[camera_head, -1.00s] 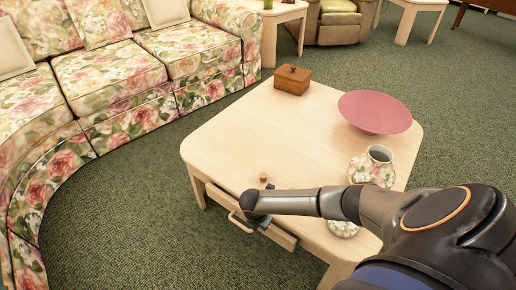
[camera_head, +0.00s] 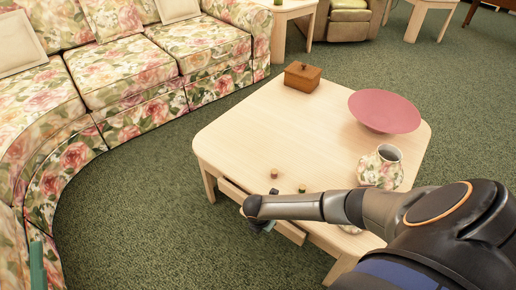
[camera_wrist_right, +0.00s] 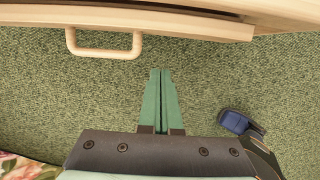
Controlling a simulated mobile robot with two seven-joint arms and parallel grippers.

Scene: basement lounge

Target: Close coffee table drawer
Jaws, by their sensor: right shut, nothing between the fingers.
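The coffee table (camera_head: 270,128) is pale wood with rounded corners. Its drawer (camera_head: 292,232) on the near side stands partly out; a dark gap shows above the drawer front in the right wrist view (camera_wrist_right: 180,21). The drawer's pale loop handle (camera_wrist_right: 105,52) is up and left of my fingertips there. My right gripper (camera_wrist_right: 161,72) is shut and empty, its green fingers together over the carpet, apart from the handle in that picture. In the head view my right gripper (camera_head: 266,227) is at the drawer front, covering the handle. A green tip of my left gripper (camera_head: 37,264) shows at the lower left.
A floral sofa (camera_head: 120,75) curves along the left. Green carpet (camera_head: 130,215) lies clear between sofa and table.

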